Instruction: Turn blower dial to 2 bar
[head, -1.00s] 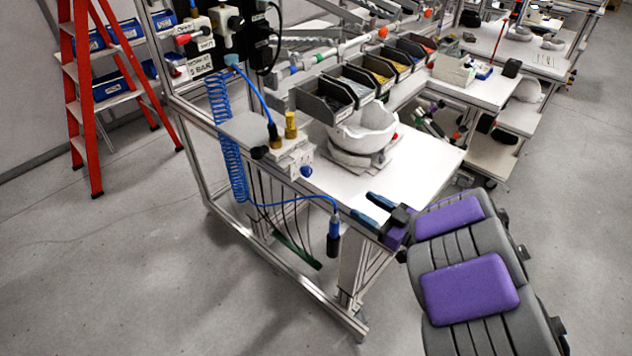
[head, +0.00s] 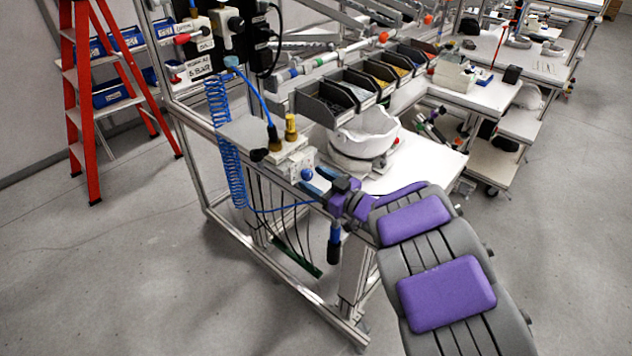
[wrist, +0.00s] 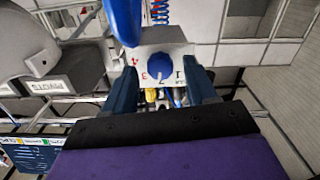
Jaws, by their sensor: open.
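The blue dial (head: 307,174) sits on the front of a white box (head: 281,155) at the bench edge. In the wrist view the dial (wrist: 160,66) is a round blue knob on the white face, with the figures 1, 2, 3 and 4 around it. Its exact setting is too small to read. My gripper (head: 318,181) is open with its fingers pointing at the dial. In the wrist view my gripper's (wrist: 159,70) dark blue fingers stand on either side of the dial, apart from each other. I cannot tell whether they touch it.
A blue coiled hose (head: 222,140) hangs left of the box. A dark blower nozzle (head: 334,243) hangs below my gripper. A white helmet shell (head: 365,135) stands on the bench right behind. A label with "BAR" (head: 198,68) is on the frame.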

